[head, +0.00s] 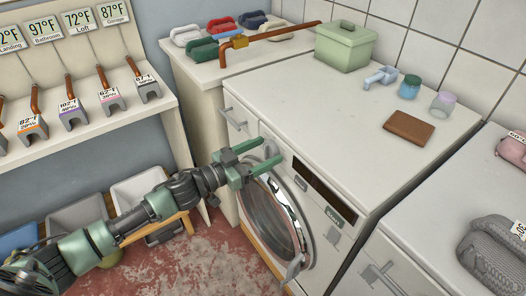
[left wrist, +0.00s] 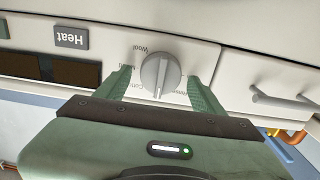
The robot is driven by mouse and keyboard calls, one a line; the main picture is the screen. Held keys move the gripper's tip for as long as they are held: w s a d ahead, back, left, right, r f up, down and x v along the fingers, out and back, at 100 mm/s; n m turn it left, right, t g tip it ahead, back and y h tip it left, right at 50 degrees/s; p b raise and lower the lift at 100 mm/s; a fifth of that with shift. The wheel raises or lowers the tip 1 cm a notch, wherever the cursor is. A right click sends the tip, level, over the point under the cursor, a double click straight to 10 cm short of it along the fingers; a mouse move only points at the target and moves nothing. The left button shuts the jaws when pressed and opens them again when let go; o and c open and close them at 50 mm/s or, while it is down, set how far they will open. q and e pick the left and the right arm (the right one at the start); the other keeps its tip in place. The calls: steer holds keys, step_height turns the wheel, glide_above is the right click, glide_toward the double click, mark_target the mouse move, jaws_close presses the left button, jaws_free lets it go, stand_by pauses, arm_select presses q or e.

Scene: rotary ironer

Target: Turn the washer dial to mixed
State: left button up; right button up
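The washer (head: 335,240) stands in the middle of the head view, with a round glass door (head: 272,220) in its front. Its grey dial (left wrist: 160,72) shows in the left wrist view, with a raised grip bar standing nearly upright in the picture. The labels around it appear upside down; "Wool" is at upper left, and others are partly hidden by the fingers. My left gripper (head: 269,152) is at the top left of the washer front. Its green fingers are open, one on each side of the dial, with gaps visible. My right gripper is not in view.
A dark display strip (head: 318,187) and a "Heat" label (left wrist: 71,38) sit beside the dial. A drawer with a bar handle (left wrist: 284,101) is on the other side. A green box (head: 344,48), a brown wallet-like block (head: 409,128) and jars stand on top.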

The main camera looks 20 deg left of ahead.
arm_select(q)
steer(key=c, duration=1.2)
steer(key=shift+o, duration=0.2)
steer(key=shift+m, duration=0.4)
steer(key=m, duration=0.3)
steer(key=shift+r+p, duration=0.1)
steer(key=shift+p, duration=0.3)
steer(key=m, duration=0.4)
steer(key=shift+s+d+m, duration=0.1)
steer(key=shift+m, duration=0.2)
steer(key=m, duration=0.4)
steer(key=shift+f+b, duration=0.25)
steer(key=shift+b, duration=0.05)
steer(key=m+b, duration=0.1)
steer(key=m, duration=0.4)
steer(key=shift+d+f, duration=0.1)
steer(key=shift+m, duration=0.3)
